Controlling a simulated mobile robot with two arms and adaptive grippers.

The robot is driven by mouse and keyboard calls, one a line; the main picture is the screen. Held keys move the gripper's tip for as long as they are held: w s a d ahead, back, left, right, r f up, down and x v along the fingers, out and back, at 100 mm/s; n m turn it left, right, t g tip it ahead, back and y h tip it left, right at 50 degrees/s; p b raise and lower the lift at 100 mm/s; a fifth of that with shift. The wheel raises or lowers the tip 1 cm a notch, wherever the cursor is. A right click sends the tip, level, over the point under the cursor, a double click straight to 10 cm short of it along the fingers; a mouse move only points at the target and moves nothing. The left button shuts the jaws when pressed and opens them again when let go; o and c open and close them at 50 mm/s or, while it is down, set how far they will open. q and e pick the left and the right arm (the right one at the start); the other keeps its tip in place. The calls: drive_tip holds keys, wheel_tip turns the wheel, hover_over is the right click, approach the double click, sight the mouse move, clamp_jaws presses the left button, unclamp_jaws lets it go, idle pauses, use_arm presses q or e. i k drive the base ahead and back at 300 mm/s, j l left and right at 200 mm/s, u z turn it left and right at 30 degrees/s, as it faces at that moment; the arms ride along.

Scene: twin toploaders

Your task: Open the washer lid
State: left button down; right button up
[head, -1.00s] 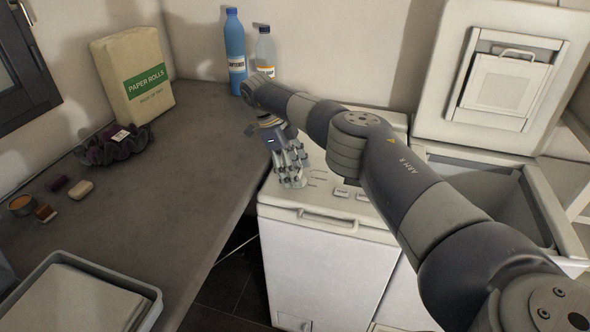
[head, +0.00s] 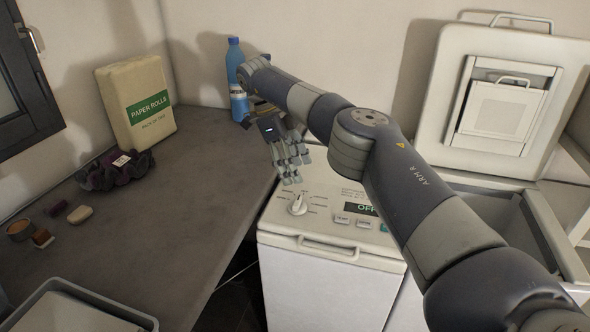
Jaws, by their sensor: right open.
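Two white top-loading machines stand side by side; I cannot tell by label which is the washer. The left machine (head: 332,290) has its top lid down, with a handle (head: 328,247) along the front edge, a round dial (head: 298,205) and a display reading OFF (head: 361,209). The right machine's lid (head: 455,95) stands upright against the wall, and its tub (head: 500,215) is open. My right gripper (head: 291,172) is open and empty, fingers down, above the left machine's rear left part, apart from the dial. My right arm hides part of both machines. My left gripper is out of view.
A grey counter (head: 150,235) runs along the left, with a paper rolls pack (head: 133,85), a dark scrunched cloth (head: 110,172), small items and a grey tray (head: 45,300). A blue bottle (head: 236,70) stands at the back, close behind my right gripper.

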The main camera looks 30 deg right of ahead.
sight(326, 194)
drive_tip(key=k, duration=1)
